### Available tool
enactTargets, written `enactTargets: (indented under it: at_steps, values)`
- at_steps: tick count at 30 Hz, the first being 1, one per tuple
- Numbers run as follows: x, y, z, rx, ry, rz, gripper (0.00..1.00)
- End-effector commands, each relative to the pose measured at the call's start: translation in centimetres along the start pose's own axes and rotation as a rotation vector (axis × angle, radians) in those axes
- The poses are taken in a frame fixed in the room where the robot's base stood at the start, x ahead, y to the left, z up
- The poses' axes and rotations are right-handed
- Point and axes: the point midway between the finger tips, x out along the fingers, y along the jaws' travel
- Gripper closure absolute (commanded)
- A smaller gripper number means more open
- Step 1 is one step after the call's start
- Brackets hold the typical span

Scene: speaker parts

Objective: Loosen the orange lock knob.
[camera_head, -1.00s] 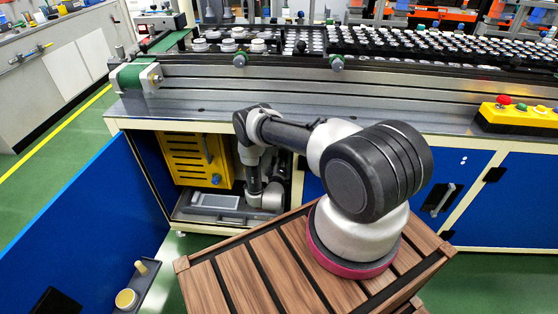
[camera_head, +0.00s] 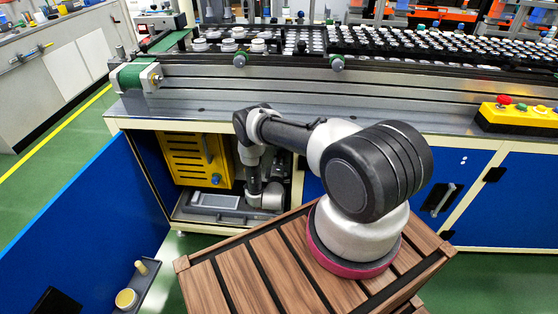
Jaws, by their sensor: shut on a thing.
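My arm reaches down into the open cabinet bay under the conveyor. Its wrist (camera_head: 266,196) is low in the bay, at the right of the yellow box. I cannot make out my gripper's fingers; they are hidden in or behind the wrist and the dark bay. I do not see an orange lock knob that I can single out. The yellow slotted box (camera_head: 184,158) stands in the bay, with a grey handle (camera_head: 207,148) and a small blue round part (camera_head: 215,180) on its front.
A grey tray (camera_head: 214,203) lies on the bay floor. The blue cabinet door (camera_head: 90,225) stands open at the left, with a shelf (camera_head: 150,290) holding small yellow parts. The conveyor (camera_head: 350,82) runs above. A yellow button box (camera_head: 515,117) sits at the right.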

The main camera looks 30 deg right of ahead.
Motion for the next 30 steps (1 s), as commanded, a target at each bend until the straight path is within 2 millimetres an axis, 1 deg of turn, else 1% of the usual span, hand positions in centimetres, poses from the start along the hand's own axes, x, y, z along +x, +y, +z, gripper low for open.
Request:
enactTargets:
  at_steps: [5,6,8,9,10,19,22,26,30]
  values:
    - [0.17,0.07,-0.12,0.003,0.002,0.001,0.91]
    - [0.18,0.08,-0.12,0.003,0.002,0.001,0.66]
    - [0.17,0.08,-0.11,0.003,0.001,0.001,0.55]
    - [0.15,0.07,-0.1,0.003,0.001,0.001,0.47]
    - [0.14,0.07,-0.09,0.003,0.001,0.001,0.46]
    - [0.06,0.04,-0.05,0.006,0.001,0.001,0.46]
    - [0.05,0.03,-0.04,0.039,0.001,0.001,0.46]
    - [0.05,0.05,-0.03,0.16,0.0,0.001,0.46]
    - [0.04,0.08,-0.02,0.372,0.0,0.001,0.46]
